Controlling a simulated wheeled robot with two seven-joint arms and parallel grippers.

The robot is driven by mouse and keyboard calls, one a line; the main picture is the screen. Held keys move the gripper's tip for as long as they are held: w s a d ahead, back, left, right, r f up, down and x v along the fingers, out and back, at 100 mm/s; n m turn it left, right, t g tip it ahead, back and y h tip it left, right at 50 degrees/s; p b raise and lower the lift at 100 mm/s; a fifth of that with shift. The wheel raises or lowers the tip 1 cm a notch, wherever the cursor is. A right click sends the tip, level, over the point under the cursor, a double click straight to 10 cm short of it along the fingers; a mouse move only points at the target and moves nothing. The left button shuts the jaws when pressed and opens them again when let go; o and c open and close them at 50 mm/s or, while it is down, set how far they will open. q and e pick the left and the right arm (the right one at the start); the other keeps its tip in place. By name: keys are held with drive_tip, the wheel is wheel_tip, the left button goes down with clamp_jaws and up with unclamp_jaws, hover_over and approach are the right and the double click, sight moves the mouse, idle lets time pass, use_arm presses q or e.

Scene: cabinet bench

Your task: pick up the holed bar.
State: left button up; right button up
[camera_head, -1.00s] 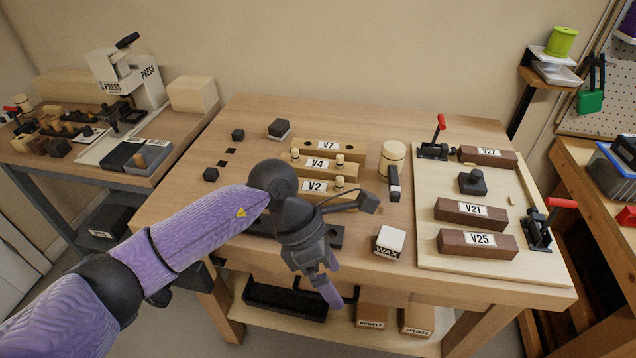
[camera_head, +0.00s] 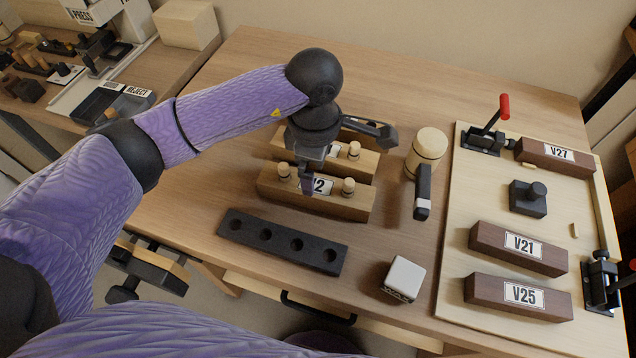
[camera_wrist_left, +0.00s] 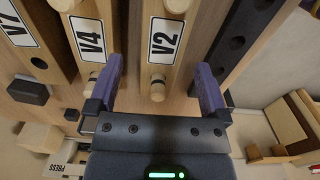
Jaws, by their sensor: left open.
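The holed bar (camera_head: 283,241) is a long black bar with several round holes along its top. It lies flat on the bench, in front of the V2 block, slanting down to the right. In the left wrist view the bar (camera_wrist_left: 236,48) runs along the upper right, outside the right finger. My left gripper (camera_head: 312,183) is open and empty, pointing down over the V2 block (camera_head: 335,201). In the left wrist view its two fingers (camera_wrist_left: 160,82) stand apart on either side of the V2 block's pegged end. My right gripper is not seen.
The pegged V4 block (camera_wrist_left: 88,38) lies behind V2. A mallet (camera_head: 429,150) and a white wax block (camera_head: 405,278) are to the right. A pale board (camera_head: 455,240) with V21, V25, V27 and clamps fills the right side. Bare bench lies left of the bar.

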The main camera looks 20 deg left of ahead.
sight(316, 185)
use_arm(q)
drive_tip(key=f, duration=0.4)
drive_tip(key=f+b, duration=0.1)
drive_tip(key=f, duration=0.1)
drive_tip(key=shift+s, duration=0.25)
drive_tip(key=shift+d+r, duration=0.1)
drive_tip(key=shift+r, duration=0.05)
clamp_jaws()
